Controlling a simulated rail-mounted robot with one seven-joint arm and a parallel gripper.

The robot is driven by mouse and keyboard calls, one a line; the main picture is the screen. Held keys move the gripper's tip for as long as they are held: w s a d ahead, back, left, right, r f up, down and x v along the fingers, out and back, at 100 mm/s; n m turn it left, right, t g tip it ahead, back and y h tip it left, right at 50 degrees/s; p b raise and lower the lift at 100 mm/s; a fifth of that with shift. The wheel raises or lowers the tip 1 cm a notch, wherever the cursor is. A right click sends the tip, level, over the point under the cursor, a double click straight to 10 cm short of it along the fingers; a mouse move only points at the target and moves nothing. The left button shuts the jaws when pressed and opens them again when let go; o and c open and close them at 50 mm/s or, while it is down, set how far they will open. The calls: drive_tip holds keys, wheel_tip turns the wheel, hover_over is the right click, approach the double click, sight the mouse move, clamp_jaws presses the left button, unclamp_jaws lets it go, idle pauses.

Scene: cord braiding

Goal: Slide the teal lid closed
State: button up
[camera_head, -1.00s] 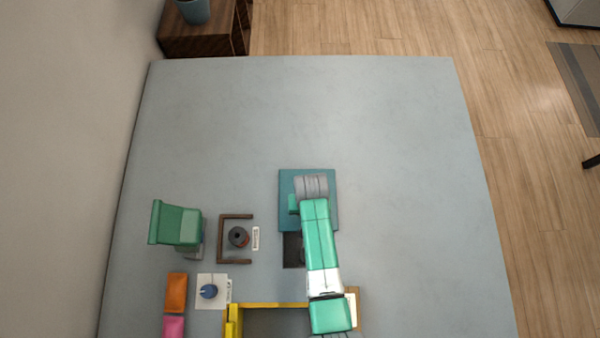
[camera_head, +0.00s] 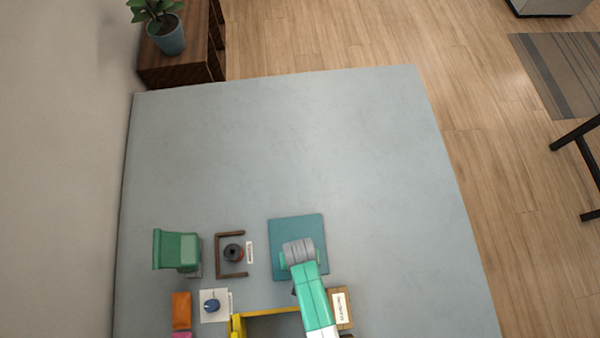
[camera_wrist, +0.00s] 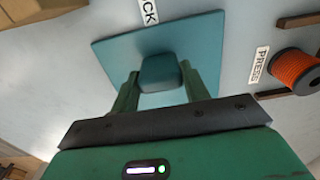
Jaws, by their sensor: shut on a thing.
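The teal lid (camera_head: 297,226) is a flat square plate on the grey table, right of the brown bracket. It also fills the upper middle of the wrist view (camera_wrist: 118,52). A block-shaped teal handle (camera_wrist: 159,74) stands up from it. My gripper (camera_wrist: 160,88) is shut on this handle, one green finger on each side. In the head view my grey wrist and green arm cover the lid's lower right part and hide the fingers. No dark opening shows beside the lid now; what lies under it is hidden.
A yellow-edged frame (camera_head: 268,311) and a wooden block (camera_head: 341,308) lie nearer. The far table (camera_head: 260,140) is clear.

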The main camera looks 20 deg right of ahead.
drive_tip(key=o, duration=1)
drive_tip(key=shift+r, duration=0.1)
drive_tip(key=o, duration=0.4)
drive_tip(key=shift+s+a, duration=0.1)
drive_tip(key=shift+s, duration=0.1)
drive_tip(key=shift+w, duration=0.1)
wheel_tip(320, 180, up, 8)
drive_tip(key=p, duration=0.2)
drive_tip(key=shift+p, duration=0.3)
